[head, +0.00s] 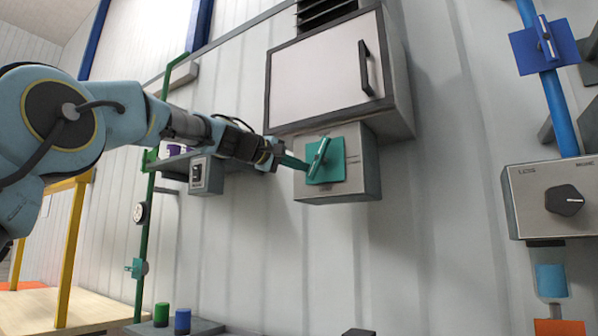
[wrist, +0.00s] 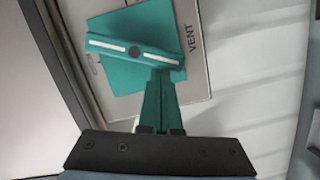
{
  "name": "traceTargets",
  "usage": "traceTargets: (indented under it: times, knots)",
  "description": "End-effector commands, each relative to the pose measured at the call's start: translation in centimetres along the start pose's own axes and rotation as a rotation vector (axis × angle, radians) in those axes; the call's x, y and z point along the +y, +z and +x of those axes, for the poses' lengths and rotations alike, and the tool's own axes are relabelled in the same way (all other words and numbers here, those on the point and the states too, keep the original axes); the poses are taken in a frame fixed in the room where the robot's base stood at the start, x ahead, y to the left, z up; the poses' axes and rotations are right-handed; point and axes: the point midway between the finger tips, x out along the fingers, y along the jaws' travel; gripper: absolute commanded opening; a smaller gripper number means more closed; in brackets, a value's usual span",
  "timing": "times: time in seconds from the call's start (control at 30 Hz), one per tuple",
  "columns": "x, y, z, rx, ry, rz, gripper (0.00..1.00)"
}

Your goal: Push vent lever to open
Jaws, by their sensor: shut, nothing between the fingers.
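The vent lever (head: 319,157) is a teal bar with white stripes on a square teal plate (head: 332,172). It is mounted on a grey box (head: 360,180) under a wall cabinet. In the head view the lever stands tilted from upright. In the wrist view the lever (wrist: 125,49) lies across the plate, and the word VENT shows at its right end. My gripper (head: 300,164) is at the left of the lever. Its teal fingers (wrist: 158,95) are shut and empty, with the tips at or very close to the lever's end. I cannot tell whether they touch.
A cabinet (head: 318,83) with a black handle sits just above the lever box. A box with a black knob (head: 564,199) and a blue pipe (head: 560,110) are at the right. A small switch box (head: 206,174) is at the left. The wall below the lever box is clear.

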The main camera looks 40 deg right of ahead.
Motion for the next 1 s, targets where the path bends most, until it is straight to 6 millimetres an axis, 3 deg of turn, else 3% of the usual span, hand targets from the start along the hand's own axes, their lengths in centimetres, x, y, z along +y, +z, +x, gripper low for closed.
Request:
traceTargets:
  times: [0.37, 1.0]
  knots:
    - [-0.9, 1.0, 0.3, -0.001, 0.061, -0.248, 0.00]
    - [-1.0, 1.4, 0.4, -0.002, 0.060, -0.241, 0.00]
